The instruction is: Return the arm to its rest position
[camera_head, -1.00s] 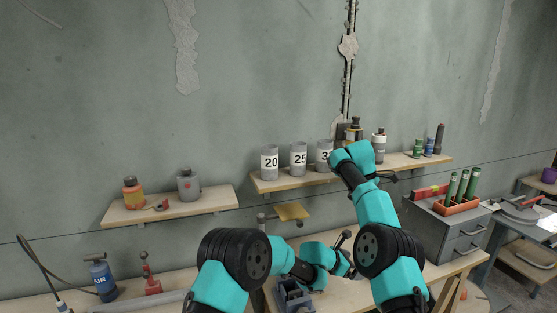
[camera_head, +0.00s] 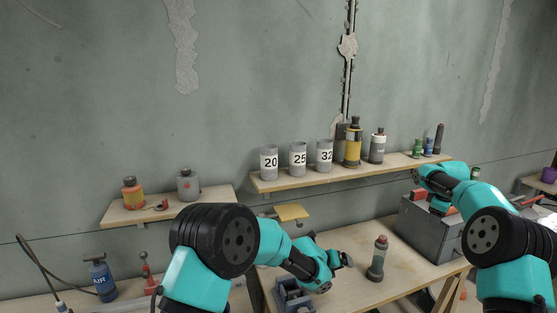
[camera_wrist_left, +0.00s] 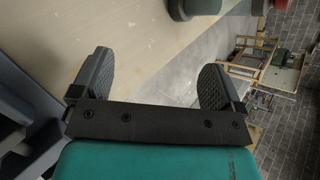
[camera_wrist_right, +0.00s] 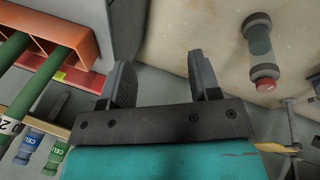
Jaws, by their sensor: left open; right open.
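My right arm reaches in from the right in the head view. Its gripper (camera_head: 440,207) points down over the grey drawer cabinet and is partly hidden by the arm. The right wrist view shows its two fingers (camera_wrist_right: 160,78) apart with nothing between them. My left arm comes in low over the bench, with its gripper (camera_head: 344,260) above the wooden top. The left wrist view shows its fingers (camera_wrist_left: 155,82) apart and empty. A grey-green bottle with a reddish cap (camera_head: 377,260) stands upright on the bench, just right of the left gripper and apart from it.
Grey cans marked 20 (camera_head: 269,163), 25 (camera_head: 298,160) and 32 (camera_head: 324,156) stand on the wall shelf. The drawer cabinet (camera_head: 425,235) sits below my right gripper; an orange rack of green tubes (camera_wrist_right: 60,25) shows beside that gripper. A blue-grey fixture (camera_head: 292,297) is below my left arm.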

